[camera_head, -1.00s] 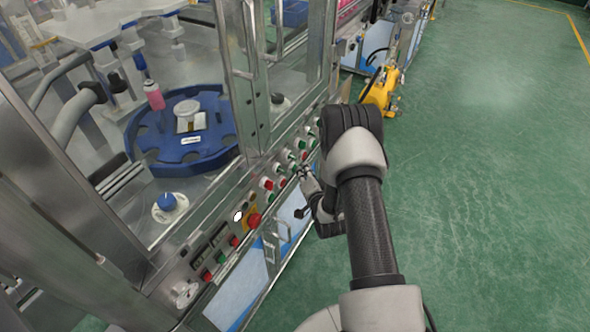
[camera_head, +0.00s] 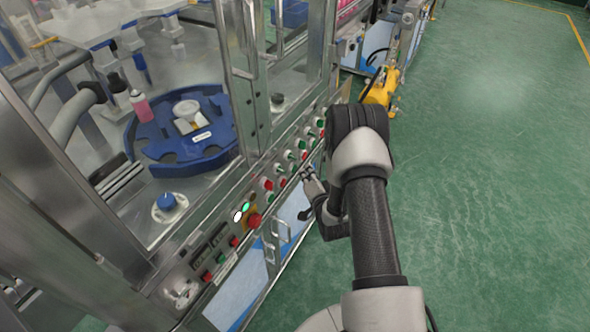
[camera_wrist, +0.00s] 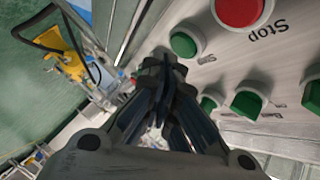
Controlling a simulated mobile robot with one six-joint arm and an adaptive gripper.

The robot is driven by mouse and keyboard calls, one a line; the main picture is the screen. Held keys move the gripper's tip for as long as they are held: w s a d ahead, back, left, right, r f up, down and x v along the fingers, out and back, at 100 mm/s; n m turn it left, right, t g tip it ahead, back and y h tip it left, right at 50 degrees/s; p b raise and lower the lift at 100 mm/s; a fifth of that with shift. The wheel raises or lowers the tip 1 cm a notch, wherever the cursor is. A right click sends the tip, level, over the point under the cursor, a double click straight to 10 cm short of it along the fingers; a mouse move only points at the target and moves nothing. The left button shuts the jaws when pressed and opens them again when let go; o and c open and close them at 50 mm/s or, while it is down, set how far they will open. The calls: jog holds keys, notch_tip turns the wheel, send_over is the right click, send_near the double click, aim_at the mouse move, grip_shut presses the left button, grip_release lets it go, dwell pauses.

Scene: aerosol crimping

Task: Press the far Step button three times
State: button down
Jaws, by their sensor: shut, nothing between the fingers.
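My gripper (camera_head: 308,174) is shut and empty, beside the sloped front button panel (camera_head: 190,249). In the wrist view its closed fingertips (camera_wrist: 162,60) are just left of a green button (camera_wrist: 185,43), which seems nearest them; contact cannot be made out. A red button marked Stop (camera_wrist: 240,10) sits above right. In the head view, red and green buttons line the panel, and I cannot tell which is the far Step button.
Behind the glass, a blue turntable (camera_head: 165,157) carries a pink can (camera_head: 141,106). A red emergency button (camera_head: 254,220) and lit lamps (camera_head: 238,216) are on the panel. Door handles (camera_head: 283,233) stick out below. Yellow equipment (camera_head: 378,92) stands farther along; green floor is clear at right.

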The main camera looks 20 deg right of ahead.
jog(key=s+d, duration=0.1)
jog(key=s, duration=0.1)
jog(key=s+d, duration=0.2)
dwell(0.6)
dwell(0.8)
